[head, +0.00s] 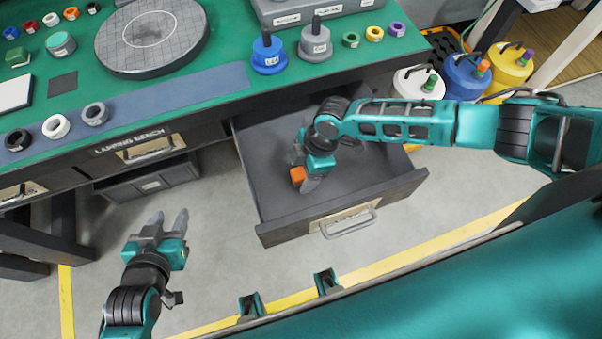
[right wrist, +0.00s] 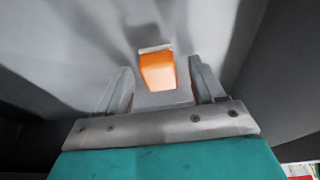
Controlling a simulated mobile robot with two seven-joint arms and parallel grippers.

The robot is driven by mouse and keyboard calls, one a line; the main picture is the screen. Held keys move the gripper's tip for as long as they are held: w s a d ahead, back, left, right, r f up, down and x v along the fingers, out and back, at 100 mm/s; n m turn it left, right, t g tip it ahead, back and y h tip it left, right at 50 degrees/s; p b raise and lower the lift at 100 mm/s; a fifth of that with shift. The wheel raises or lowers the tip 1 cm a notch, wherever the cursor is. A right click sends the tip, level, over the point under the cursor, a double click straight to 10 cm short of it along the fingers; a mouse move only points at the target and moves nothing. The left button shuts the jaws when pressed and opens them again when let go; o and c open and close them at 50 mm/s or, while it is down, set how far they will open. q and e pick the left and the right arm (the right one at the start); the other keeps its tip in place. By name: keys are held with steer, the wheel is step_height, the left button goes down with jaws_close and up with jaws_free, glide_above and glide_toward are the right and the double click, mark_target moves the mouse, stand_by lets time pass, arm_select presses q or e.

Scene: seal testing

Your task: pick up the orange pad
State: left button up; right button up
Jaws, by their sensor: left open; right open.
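The orange pad (head: 298,175) is a small block inside the open drawer (head: 270,200) of the bench. In the right wrist view the orange pad (right wrist: 157,71) has a pale edge on its far side and lies just past and between the fingertips. My right gripper (head: 306,182) reaches down into the drawer beside the pad, partly hiding it. In the right wrist view my right gripper (right wrist: 160,85) is open, its fingers apart with nothing held. My left gripper (head: 170,218) is open and empty above the floor, left of the drawer.
The green bench top (head: 215,80) holds a round gridded plate (head: 150,35), a blue weight (head: 268,52), a grey weight (head: 315,42) and several rings. White, blue and yellow canisters (head: 465,72) stand right of the bench. The drawer walls surround my right gripper.

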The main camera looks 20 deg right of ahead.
mark_target(303, 172)
steer(key=shift+c, duration=0.4)
steer(key=c, duration=1)
steer(key=shift+r, duration=0.1)
steer(key=shift+c, duration=0.2)
step_height(303, 172, up, 20)
steer(key=p, duration=0.3)
steer(key=shift+p, duration=0.35)
